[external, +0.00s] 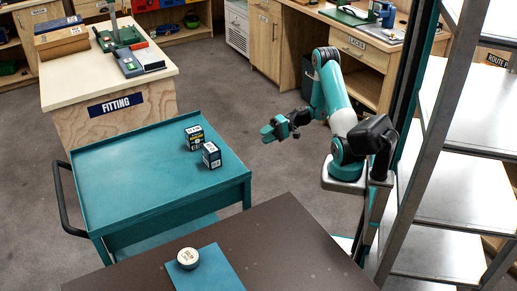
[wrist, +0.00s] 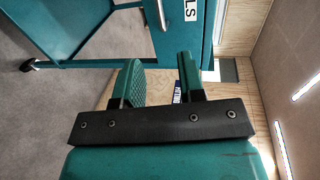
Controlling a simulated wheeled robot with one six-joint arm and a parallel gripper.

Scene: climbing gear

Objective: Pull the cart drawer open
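The teal cart (external: 135,180) stands left of my arm in the external view, and its drawer side is turned away from that camera. In the wrist view a teal drawer front (wrist: 183,42) shows at the top, with a white label (wrist: 190,10) ending in "LS" and a thin metal handle (wrist: 161,14), partly cut off by the frame. My gripper (external: 272,129) is in the air to the right of the cart. In the wrist view its fingers (wrist: 160,80) are apart with nothing between them. The handle is ahead of the gap, apart from the fingers. The drawer looks closed.
Two small dark boxes (external: 211,155) stand on the cart top. A black push handle (external: 66,200) is on its left. A brown table (external: 270,245) with a round tin (external: 188,258) is in front. The wooden fitting bench (external: 105,85) is behind. Metal shelves (external: 465,180) stand right of my arm.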

